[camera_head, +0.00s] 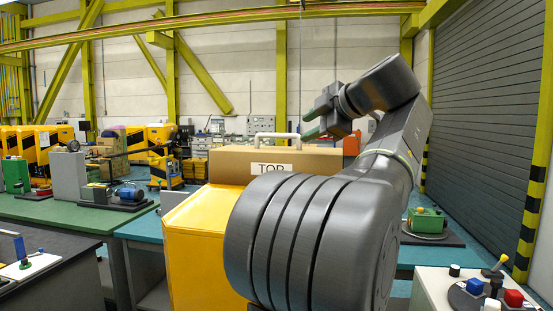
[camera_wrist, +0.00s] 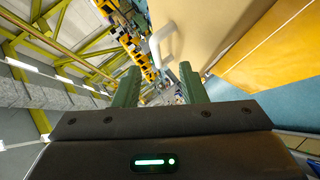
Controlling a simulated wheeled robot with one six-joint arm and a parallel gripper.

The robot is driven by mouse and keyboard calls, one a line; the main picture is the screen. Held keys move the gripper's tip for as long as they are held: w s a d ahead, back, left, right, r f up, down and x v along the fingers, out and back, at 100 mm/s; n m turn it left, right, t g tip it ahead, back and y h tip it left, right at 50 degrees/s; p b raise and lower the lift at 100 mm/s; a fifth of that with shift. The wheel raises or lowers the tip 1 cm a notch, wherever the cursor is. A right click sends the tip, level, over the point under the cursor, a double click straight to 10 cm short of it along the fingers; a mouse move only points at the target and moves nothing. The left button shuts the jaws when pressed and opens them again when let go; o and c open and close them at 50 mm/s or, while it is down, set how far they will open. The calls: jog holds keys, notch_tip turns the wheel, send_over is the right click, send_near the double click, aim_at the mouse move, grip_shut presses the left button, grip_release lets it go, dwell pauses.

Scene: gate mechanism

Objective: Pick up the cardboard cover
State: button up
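The cardboard cover (camera_head: 225,165) is a brown box with a white TOP label, sitting on a yellow housing (camera_head: 195,250). A white handle (camera_head: 272,136) stands on its top. My gripper (camera_head: 312,122) is above the cover's right part, to the right of the handle, and my arm hides the cover's right side. In the wrist view, my gripper (camera_wrist: 160,78) has its two green fingers spread with nothing between them. The handle (camera_wrist: 165,42) shows beyond the fingertips, apart from them, with the tan cover (camera_wrist: 215,30) beside it.
A teal bench (camera_head: 140,226) stands around the housing, with a motor unit (camera_head: 125,196) on the green bench at left. A green device (camera_head: 427,220) is at right. A control box with coloured knobs (camera_head: 490,290) is at the front right. The space above the cover looks clear.

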aim_at(291, 150)
jog(key=shift+x, duration=1)
jog(key=x, duration=0.2)
jog(key=p+x, duration=0.1)
jog(key=x, duration=0.1)
jog(key=shift+w+a+r, duration=0.25)
jog(key=shift+a+r, duration=0.05)
jog(key=shift+a, duration=0.05)
jog(key=shift+w+a+f, duration=0.2)
jog(key=shift+w, duration=0.1)
grip_shut()
